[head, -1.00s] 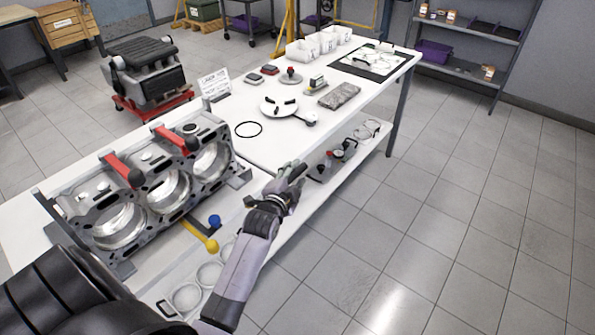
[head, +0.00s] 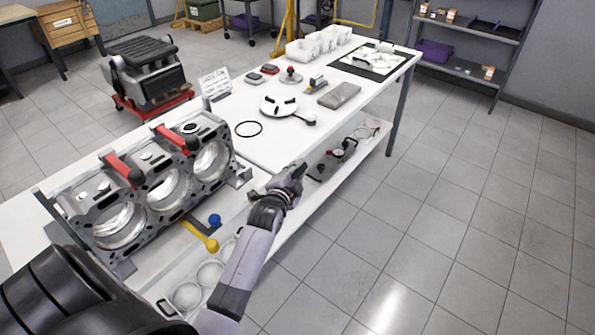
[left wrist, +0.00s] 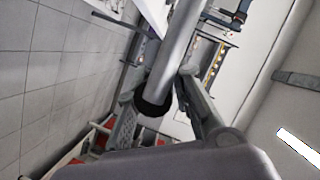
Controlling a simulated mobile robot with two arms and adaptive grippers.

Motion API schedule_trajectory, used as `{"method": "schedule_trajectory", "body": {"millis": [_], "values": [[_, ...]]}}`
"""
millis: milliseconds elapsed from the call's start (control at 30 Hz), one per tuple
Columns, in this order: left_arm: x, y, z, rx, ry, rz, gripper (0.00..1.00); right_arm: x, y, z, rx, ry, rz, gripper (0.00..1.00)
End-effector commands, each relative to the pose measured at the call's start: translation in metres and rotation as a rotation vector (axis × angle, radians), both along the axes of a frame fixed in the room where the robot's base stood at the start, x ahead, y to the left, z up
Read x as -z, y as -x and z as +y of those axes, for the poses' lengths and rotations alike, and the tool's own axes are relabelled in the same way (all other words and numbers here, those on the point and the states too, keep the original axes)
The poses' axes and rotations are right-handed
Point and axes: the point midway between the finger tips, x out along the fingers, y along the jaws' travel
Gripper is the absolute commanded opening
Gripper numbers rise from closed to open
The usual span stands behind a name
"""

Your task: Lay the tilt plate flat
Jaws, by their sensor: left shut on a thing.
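The engine block (head: 150,190), with large open bores and two red-handled parts on top, sits tilted on the near left of the bench. The tilt plate under it is mostly hidden; I cannot tell its angle. My right gripper is not in view.
A lower shelf carries rings and gauges. The floor to the right (head: 450,200) is clear.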

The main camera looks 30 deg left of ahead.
Motion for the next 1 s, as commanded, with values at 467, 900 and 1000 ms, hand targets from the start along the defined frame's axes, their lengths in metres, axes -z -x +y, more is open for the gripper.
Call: {"method": "schedule_trajectory", "body": {"millis": [467,900,1000], "values": [[0.0007,0.0003,-0.0004,0.001,0.001,0.002,0.0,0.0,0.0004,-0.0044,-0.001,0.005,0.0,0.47],[-0.0052,-0.0042,-0.0005,0.0,0.021,0.002,0.0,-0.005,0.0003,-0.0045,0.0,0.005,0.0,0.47],[-0.0067,-0.0057,-0.0006,0.001,0.027,0.001,0.0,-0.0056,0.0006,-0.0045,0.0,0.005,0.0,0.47]]}}
